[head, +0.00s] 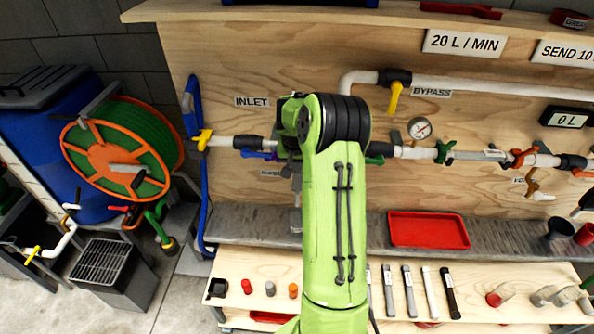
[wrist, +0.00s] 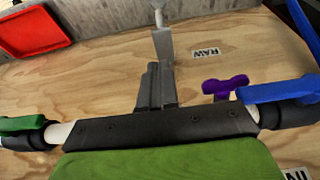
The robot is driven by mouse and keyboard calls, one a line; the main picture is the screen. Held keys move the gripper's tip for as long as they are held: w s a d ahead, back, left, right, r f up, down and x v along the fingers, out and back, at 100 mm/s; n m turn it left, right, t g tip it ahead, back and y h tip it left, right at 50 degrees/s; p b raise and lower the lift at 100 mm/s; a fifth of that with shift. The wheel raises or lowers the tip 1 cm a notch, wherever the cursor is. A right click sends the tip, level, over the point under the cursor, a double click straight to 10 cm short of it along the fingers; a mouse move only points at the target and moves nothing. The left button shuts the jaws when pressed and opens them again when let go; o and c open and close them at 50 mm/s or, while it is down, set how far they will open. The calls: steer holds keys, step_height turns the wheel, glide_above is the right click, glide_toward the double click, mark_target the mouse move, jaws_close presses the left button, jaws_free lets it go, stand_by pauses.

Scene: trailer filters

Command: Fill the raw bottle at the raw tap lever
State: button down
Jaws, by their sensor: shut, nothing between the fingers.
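My gripper (wrist: 155,84) is shut and empty in the wrist view, its grey fingers together and pointing at the wooden panel. In the head view my arm hides it. Just beyond the fingertips is a grey metal piece (wrist: 163,45), apparently the raw tap lever, near the RAW label (wrist: 233,53). Whether the fingers touch it I cannot tell. In the head view, a small grey piece (head: 296,190) shows below the pipe beside my arm. Small clear containers (head: 543,295) stand at the bench's right; I cannot tell which is the raw bottle.
A purple handle (wrist: 225,87) and blue handle (wrist: 278,89) are to the right of my fingers in the wrist view. A red tray (head: 428,230) lies on the grey ledge. Several tools, including a black-handled one (head: 450,293), lie on the lower bench. A hose reel (head: 122,155) stands left.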

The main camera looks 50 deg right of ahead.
mark_target(298, 191)
steer(key=b+x, duration=0.1)
steer(key=x, duration=0.2)
steer(key=b+x, duration=0.2)
steer(key=x, duration=0.1)
steer(key=a+b+x, duration=0.1)
steer(key=x, duration=0.3)
steer(key=shift+s+d+f+b, duration=0.1)
steer(key=shift+s+f+b, duration=0.2)
steer(key=shift+s+b, duration=0.1)
steer(key=f+b, duration=0.1)
steer(key=b, duration=0.3)
steer(key=shift+s+f+t+h, duration=0.1)
steer(key=shift+f+t+h, duration=0.2)
steer(key=shift+h, duration=0.1)
steer(key=h+b, duration=0.1)
steer(key=b, duration=0.3)
steer(key=shift+s+a+f+t, duration=0.15)
steer(key=shift+a+f+t, duration=0.2)
steer(key=shift+f+t, duration=0.05)
stand_by(4.7)
